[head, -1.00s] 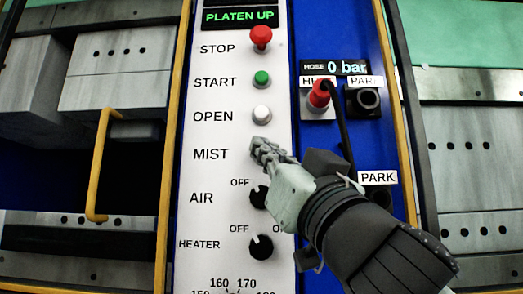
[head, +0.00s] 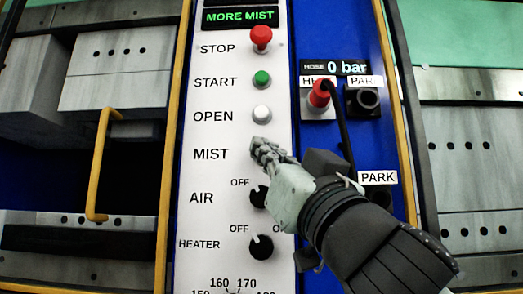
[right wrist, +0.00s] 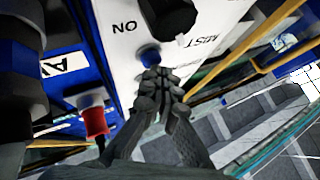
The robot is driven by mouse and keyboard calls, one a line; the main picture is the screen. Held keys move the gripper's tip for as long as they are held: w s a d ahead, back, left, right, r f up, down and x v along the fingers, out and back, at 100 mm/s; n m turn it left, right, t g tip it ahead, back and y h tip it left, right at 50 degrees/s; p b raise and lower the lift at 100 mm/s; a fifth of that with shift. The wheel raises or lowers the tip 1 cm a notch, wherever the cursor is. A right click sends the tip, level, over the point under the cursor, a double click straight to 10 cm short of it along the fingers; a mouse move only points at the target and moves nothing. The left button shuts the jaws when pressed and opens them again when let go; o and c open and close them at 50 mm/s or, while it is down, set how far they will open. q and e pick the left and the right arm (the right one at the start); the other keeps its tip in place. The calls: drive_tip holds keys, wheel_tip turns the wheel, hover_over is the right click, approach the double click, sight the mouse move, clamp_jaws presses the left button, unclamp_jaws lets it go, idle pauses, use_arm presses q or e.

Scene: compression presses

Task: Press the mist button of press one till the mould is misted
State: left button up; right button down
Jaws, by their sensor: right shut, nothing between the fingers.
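The white control panel (head: 215,175) carries a MIST label (head: 210,154). My right gripper (head: 258,146) is shut and empty, its fingertips at the button position beside that label and hiding it in the head view. In the right wrist view a blue button (right wrist: 150,54) shows right at the fingertips (right wrist: 157,76); they look to be touching it. The panel display (head: 239,16) reads MORE MIST in green. The press at the left has an upper block (head: 115,75) and a lower block (head: 75,240) with a gap between. My left gripper is not in view.
Above are the red STOP (head: 261,36), green START (head: 262,78) and white OPEN (head: 261,113) buttons. Below are the AIR (head: 259,195) and HEATER (head: 260,245) knobs. A red hose plug (head: 319,94) is at the right, with a gauge reading 0 bar. A yellow handle (head: 100,165) stands at the left.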

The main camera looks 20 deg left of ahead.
drive_tip(key=shift+s+d, duration=0.2)
drive_tip(key=shift+s, duration=0.4)
drive_tip(key=s, duration=0.2)
drive_tip(key=s+d, duration=0.1)
drive_tip(key=s, duration=0.1)
drive_tip(key=shift+s+d, duration=0.2)
drive_tip(key=shift+s, duration=0.2)
idle(0.7)
